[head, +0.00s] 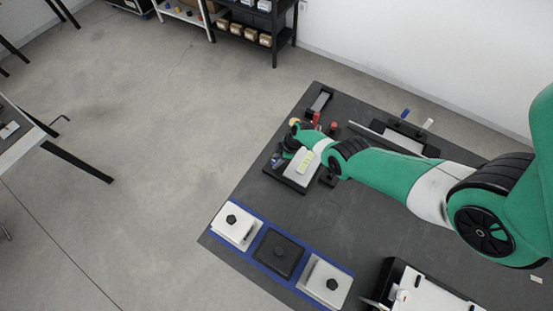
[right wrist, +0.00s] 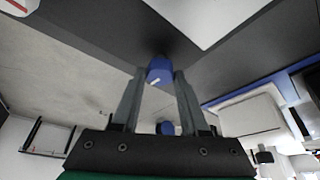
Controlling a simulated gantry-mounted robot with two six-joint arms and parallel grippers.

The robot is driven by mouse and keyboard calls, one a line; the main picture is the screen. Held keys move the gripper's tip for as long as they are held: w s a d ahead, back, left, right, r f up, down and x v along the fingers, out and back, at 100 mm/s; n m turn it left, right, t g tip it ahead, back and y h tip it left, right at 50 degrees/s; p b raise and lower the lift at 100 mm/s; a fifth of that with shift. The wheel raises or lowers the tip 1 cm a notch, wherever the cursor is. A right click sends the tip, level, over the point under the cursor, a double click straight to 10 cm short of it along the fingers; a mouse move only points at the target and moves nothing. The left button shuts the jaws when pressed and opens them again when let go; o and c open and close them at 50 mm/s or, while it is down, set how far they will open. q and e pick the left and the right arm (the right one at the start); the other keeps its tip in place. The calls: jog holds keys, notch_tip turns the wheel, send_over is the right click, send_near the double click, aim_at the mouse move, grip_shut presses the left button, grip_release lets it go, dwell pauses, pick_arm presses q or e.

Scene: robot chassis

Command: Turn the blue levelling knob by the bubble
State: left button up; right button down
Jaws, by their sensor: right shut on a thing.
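The levelling device, a dark base with a pale top (head: 299,177), stands near the left edge of the dark table. In the right wrist view one blue knob (right wrist: 159,70), with a small white mark, sits between the tips of my right gripper (right wrist: 160,77). The jaws are shut on it. A second blue knob (right wrist: 167,128) shows farther back between the fingers. In the head view my right gripper (head: 286,153) is at the device's left end, largely hidden by my arm; blue (head: 275,159) shows there. I cannot make out the bubble. My left gripper is not in view.
A blue tray (head: 262,235) with white and black knobbed blocks lies at the table's front left. Red-topped pieces (head: 317,119) stand behind the device. A dark stand with a white panel (head: 386,140) is at the back. Bare tabletop (head: 370,225) lies in the middle.

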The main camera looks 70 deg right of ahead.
jog(key=m+p, duration=0.1)
jog(key=m, duration=0.1)
jog(key=m+h, duration=0.1)
jog(key=shift+a+m+h+p, duration=0.15)
jog(key=shift+m+h+p, duration=0.15)
jog(key=shift+m+p, duration=0.1)
jog(key=m+h, duration=0.1)
jog(key=m, duration=0.2)
jog(key=shift+a+m+p, duration=0.1)
jog(key=shift+m+p, duration=0.25)
jog(key=shift+m, duration=0.05)
jog(key=m+h, duration=0.1)
jog(key=m, duration=0.2)
jog(key=shift+h, duration=0.4)
jog(key=shift+m+g+h+b, duration=0.4)
jog(key=shift+m+g+b, duration=0.2)
jog(key=shift+m, duration=1.4)
jog(key=shift+c, duration=2.1)
grip_release()
